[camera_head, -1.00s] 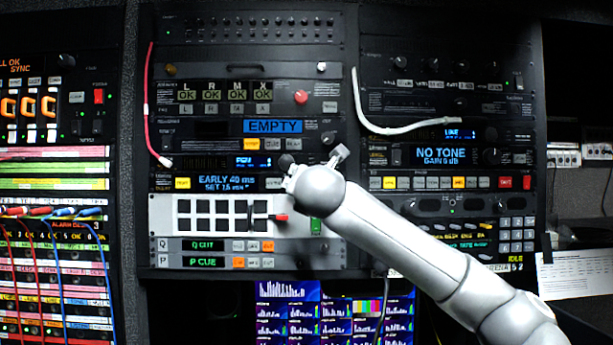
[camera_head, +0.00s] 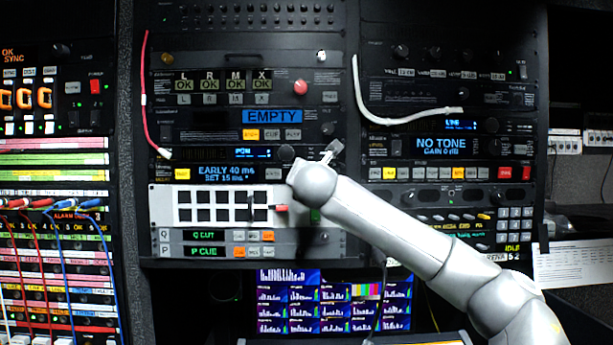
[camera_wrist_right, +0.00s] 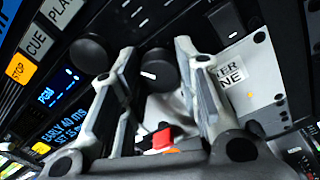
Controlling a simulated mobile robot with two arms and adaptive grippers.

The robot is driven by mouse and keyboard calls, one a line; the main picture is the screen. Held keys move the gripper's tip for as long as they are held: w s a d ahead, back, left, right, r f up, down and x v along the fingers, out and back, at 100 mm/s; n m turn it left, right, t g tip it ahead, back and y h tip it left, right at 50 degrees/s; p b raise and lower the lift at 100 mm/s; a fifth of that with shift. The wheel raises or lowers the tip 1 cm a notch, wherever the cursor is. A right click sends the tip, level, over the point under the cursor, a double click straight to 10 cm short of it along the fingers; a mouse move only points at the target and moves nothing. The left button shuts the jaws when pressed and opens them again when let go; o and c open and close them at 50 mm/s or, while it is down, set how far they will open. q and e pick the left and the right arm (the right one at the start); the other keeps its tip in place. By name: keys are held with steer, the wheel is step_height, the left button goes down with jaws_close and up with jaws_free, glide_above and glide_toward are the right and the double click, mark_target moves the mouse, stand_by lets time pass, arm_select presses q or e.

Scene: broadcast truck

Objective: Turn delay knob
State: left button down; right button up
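The delay unit's display (camera_head: 228,174) reads "EARLY 40 ms" with a "SET" line of about 15 ms under it. It also shows in the right wrist view (camera_wrist_right: 68,128). The dark round delay knob (camera_wrist_right: 160,70), with a white pointer mark, is in line with this display. My right gripper (camera_wrist_right: 156,50) is open, with one finger on each side of this knob; I cannot tell whether they touch it. In the head view my right wrist hides the knob, and only a bit of the gripper (camera_head: 334,152) shows. My left gripper is not in view.
Another dark knob (camera_wrist_right: 88,54) sits close beside one finger, on the "PGM" row. A light panel (camera_head: 168,208) with black buttons and a red-tipped lever (camera_head: 281,209) lies just below. A red cable (camera_head: 145,95) and a white cable (camera_head: 400,121) hang on the racks.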

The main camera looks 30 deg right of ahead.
steer(key=shift+c, duration=1.1)
